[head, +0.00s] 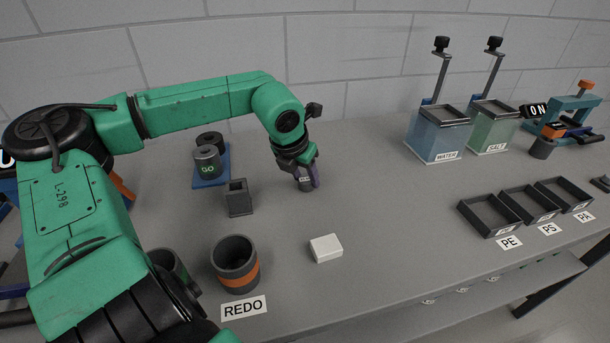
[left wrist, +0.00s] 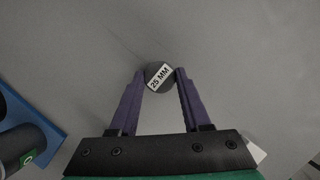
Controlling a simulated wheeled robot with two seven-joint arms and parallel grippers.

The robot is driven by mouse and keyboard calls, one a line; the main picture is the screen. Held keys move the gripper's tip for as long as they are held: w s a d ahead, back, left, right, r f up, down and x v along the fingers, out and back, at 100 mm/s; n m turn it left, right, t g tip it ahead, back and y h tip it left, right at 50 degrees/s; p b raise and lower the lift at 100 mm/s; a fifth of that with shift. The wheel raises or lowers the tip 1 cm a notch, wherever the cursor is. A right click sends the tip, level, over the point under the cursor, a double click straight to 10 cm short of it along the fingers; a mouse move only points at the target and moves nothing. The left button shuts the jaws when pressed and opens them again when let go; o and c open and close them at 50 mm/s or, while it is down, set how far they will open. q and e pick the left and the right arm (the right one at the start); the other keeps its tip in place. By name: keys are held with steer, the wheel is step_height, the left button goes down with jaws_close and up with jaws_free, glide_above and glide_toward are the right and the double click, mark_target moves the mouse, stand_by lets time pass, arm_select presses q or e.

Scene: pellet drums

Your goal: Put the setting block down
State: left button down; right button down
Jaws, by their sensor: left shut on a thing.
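The setting block is a small dark grey cylinder with a white "25 MM" label, seen end-on in the left wrist view (left wrist: 160,76). In the head view it shows at the fingertips as a small grey piece (head: 306,186). My left gripper (head: 306,178) is shut on it, with one purple finger on each side. The block is at or just above the bare grey table; I cannot tell whether it touches. My right gripper is not in view.
A slotted dark block (head: 239,199) and a GO gauge (head: 207,162) on a blue tray stand left of the gripper. A REDO cup (head: 236,264) and white block (head: 326,248) are nearer. Water (head: 436,135) and salt (head: 490,126) tanks stand right. Table around the gripper is clear.

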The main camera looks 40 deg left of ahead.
arm_select(q)
steer(key=shift+c, duration=1.8)
jaws_free()
steer(key=shift+r+p, duration=0.3)
steer(key=shift+p, duration=0.15)
steer(key=b+v, duration=0.1)
steer(key=v, duration=1)
steer(key=shift+s+r, duration=0.15)
steer(key=shift+r, duration=0.15)
steer(key=shift+d, duration=0.1)
